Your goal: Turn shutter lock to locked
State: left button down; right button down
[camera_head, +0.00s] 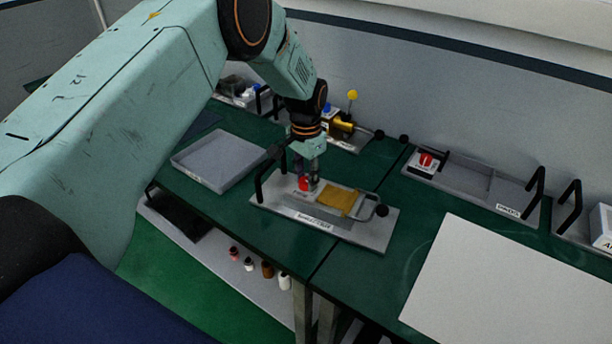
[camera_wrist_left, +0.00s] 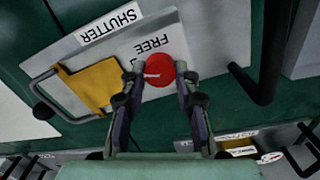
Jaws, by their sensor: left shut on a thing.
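The shutter unit is a grey plate (camera_head: 275,204) on the green table, with a yellow shutter panel (camera_head: 338,198) and a bent metal handle with a black knob. Its red round lock knob (camera_head: 305,183) is at the plate's left part. In the wrist view the red knob (camera_wrist_left: 159,70) has a small white mark, and "FREE" is printed beside it. My left gripper (camera_head: 309,172) reaches down onto the knob; in the wrist view its fingers (camera_wrist_left: 160,76) are shut on the knob's two sides. My right gripper is not in view.
A black upright handle (camera_head: 262,178) stands on the plate's left end, close to my gripper. A grey tray (camera_head: 218,160) lies to the left. Another unit with a red knob (camera_head: 427,160) is at the right, and a white panel (camera_head: 480,285) lies at front right.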

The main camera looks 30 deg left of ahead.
aim_at(306, 180)
pick_arm(q)
jog(key=c, duration=1)
grip_release()
notch_tip(306, 180, up, 12)
jog(key=shift+r, duration=0.1)
